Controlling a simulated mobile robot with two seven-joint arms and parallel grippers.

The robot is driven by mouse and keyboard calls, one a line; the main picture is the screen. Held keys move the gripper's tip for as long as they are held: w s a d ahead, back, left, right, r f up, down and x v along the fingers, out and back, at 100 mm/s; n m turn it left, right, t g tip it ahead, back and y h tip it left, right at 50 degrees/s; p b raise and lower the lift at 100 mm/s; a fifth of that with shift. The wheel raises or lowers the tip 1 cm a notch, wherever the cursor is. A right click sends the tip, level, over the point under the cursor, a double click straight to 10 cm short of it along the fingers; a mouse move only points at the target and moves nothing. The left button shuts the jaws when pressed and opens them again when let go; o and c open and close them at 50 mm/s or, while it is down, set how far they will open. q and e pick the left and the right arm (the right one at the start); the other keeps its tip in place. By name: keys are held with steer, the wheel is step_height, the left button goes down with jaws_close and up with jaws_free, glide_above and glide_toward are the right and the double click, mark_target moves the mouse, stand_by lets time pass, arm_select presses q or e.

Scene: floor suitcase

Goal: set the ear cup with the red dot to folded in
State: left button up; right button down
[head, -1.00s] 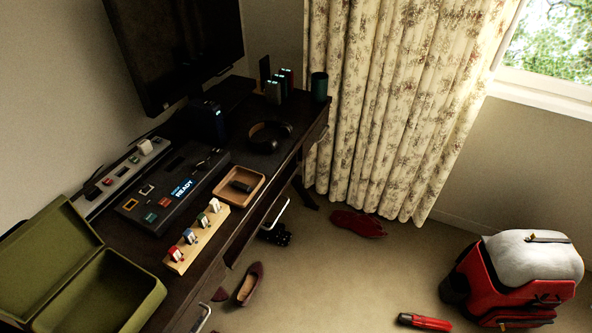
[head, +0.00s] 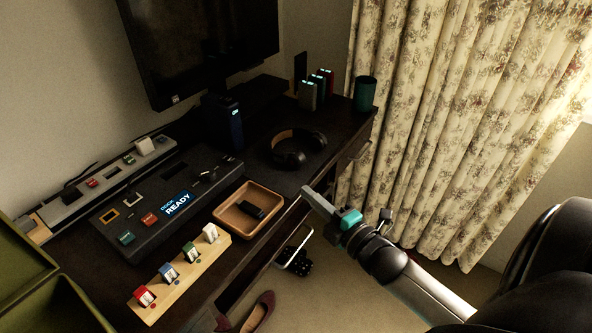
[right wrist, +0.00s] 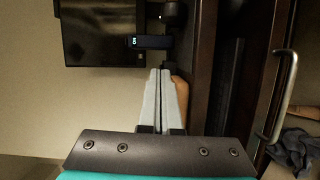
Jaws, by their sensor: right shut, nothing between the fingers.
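The black headphones (head: 299,150) with a tan-lined band lie on the dark desk (head: 330,132), toward its back right, in front of the small lit boxes. Their ear cups are dark, and I cannot make out a red dot on either. My right gripper (head: 307,193) is over the desk's front edge, nearer than the headphones and apart from them. It is shut and empty; its closed fingers (right wrist: 160,76) also show in the right wrist view. A brown shape beside the fingertips there is too hidden to name. My left gripper is out of view.
A wooden tray (head: 229,216) with a black item, a dock reading READY (head: 143,227) and a rack of coloured-dot blocks (head: 151,302) stand left of the gripper. A teal cup (head: 365,94) stands at the desk's right end.

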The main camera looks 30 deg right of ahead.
mark_target(296, 160)
steer(key=w+b, duration=0.1)
steer(key=w, duration=0.2)
steer(key=w+b, duration=0.1)
steer(key=w, duration=0.2)
steer(key=w+b, duration=0.1)
steer(key=w, duration=0.2)
steer(key=shift+w+a+f, duration=0.2)
steer(key=shift+a, duration=0.1)
steer(key=shift+w+d, duration=0.2)
steer(key=shift+d, duration=0.05)
steer(key=shift+w+d+f+b, duration=0.1)
steer(key=shift+w+d+b, duration=0.1)
steer(key=shift+d+b, duration=0.45)
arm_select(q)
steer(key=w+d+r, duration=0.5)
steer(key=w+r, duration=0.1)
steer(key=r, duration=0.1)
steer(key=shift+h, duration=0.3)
arm_select(e)
steer(key=shift+w+d, duration=0.3)
steer(key=shift+d, duration=0.65)
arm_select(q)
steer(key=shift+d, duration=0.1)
